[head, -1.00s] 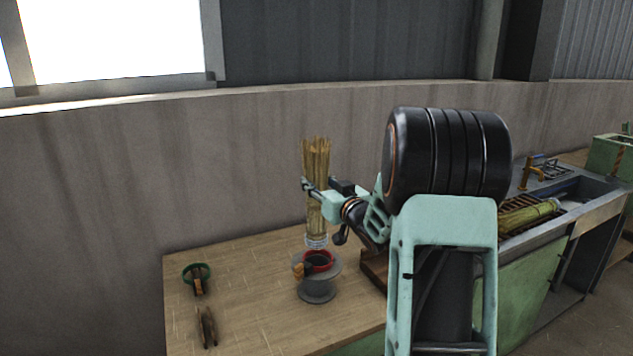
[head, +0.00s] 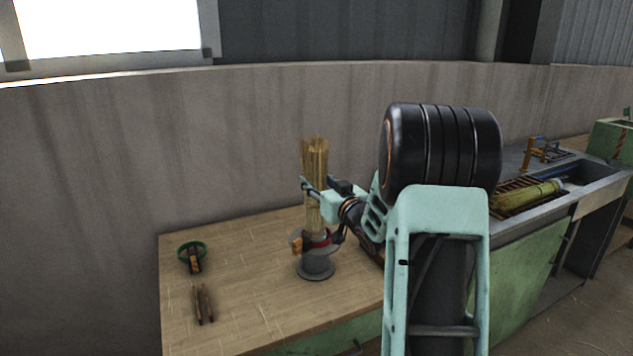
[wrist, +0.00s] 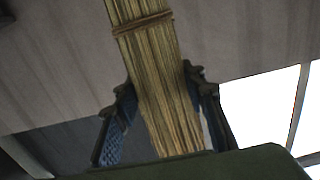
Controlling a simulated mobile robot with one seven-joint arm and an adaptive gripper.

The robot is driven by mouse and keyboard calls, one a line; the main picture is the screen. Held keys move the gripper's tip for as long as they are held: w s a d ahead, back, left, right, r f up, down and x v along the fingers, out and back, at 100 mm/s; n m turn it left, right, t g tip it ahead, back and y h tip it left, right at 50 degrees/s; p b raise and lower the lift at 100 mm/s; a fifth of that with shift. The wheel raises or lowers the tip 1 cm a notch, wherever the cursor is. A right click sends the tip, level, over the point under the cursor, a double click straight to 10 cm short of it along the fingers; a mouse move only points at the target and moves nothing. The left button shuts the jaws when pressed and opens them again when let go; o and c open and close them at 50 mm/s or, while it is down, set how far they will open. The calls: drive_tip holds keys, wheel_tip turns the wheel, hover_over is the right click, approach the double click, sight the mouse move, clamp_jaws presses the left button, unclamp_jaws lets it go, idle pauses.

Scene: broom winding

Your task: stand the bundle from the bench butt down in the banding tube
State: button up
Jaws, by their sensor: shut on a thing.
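The bundle (head: 315,160) is a sheaf of tan straw standing upright, its loose tips up. My gripper (head: 312,186) is shut on it around mid-length. In the wrist view the bundle (wrist: 160,80) runs between the two fingers (wrist: 158,95), with a tie band around it. The banding tube (head: 317,262) is a grey cylinder with a wide base and a dark red collar, standing on the bench top. The bundle's lower end is at the collar and appears to be inside the tube; the butt itself is hidden.
On the wooden bench (head: 240,290), a green ring-shaped tool (head: 193,255) and a pair of wooden-handled tools (head: 203,304) lie to the left. A sink unit (head: 590,185) with another greenish bundle (head: 527,195) is at the right. The bench's front left is mostly clear.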

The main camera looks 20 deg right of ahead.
drive_tip(key=shift+f+b, duration=2.25)
drive_tip(key=shift+f, duration=0.55)
drive_tip(key=o, duration=1.2)
drive_tip(key=shift+o, duration=0.2)
drive_tip(key=s, duration=1.2)
drive_tip(key=shift+d, duration=0.2)
drive_tip(key=shift+r, duration=0.1)
